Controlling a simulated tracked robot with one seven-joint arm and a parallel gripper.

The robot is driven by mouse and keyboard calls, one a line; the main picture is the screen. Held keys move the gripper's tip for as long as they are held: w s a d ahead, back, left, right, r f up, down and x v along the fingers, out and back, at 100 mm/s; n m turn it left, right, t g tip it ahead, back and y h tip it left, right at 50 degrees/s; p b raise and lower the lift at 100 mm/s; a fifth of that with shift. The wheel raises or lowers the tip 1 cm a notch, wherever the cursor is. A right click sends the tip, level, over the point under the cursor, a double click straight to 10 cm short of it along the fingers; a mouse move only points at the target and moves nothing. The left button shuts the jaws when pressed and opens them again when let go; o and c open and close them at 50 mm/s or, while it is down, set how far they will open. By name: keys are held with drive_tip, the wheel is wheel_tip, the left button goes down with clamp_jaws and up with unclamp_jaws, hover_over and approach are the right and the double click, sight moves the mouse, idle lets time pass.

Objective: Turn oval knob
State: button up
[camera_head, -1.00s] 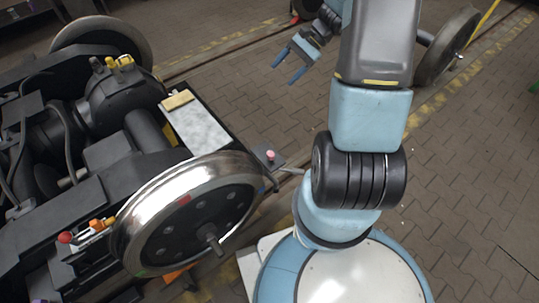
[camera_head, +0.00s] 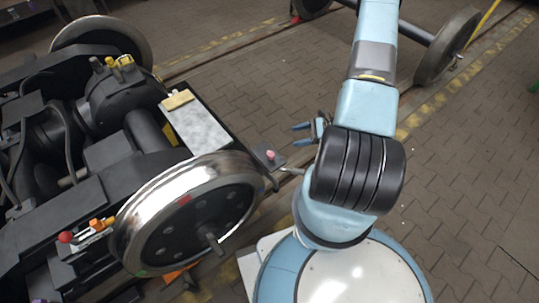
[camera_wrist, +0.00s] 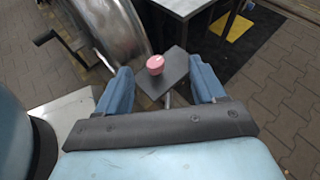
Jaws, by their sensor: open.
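The knob (camera_head: 270,154) is small and pinkish-red. It sits on a dark flat plate (camera_head: 277,163) beside the large shiny wheel. In the wrist view the knob (camera_wrist: 155,64) shows ahead of my gripper, between the lines of the two blue fingers, on its dark plate (camera_wrist: 168,75). My gripper (camera_head: 299,135) is open and empty, to the right of the knob and apart from it. In the wrist view my gripper (camera_wrist: 165,86) has its fingers spread wide. The knob's exact oval outline is too small to tell in the head view.
The shiny wheel (camera_head: 165,205) of the bogie stands left of the knob. A crank-like handle (camera_wrist: 46,36) sticks out from the wheel in the wrist view. A light-topped box (camera_head: 195,120) lies behind it. Another wheelset (camera_head: 445,45) stands at the back right. Paved floor between is clear.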

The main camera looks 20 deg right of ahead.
drive_tip(key=m+t, duration=0.1)
drive_tip(key=m, duration=0.1)
approach(273, 154)
drive_tip(key=s+d+r, duration=0.1)
drive_tip(key=d, duration=0.1)
drive_tip(key=shift+h, duration=0.3)
drive_tip(key=x, duration=1.3)
drive_tip(key=shift+w+a, duration=0.15)
drive_tip(key=shift+a, duration=0.25)
drive_tip(key=c, duration=0.9)
drive_tip(key=shift+a, duration=0.3)
drive_tip(key=shift+c, duration=0.3)
drive_tip(key=shift+d, duration=0.3)
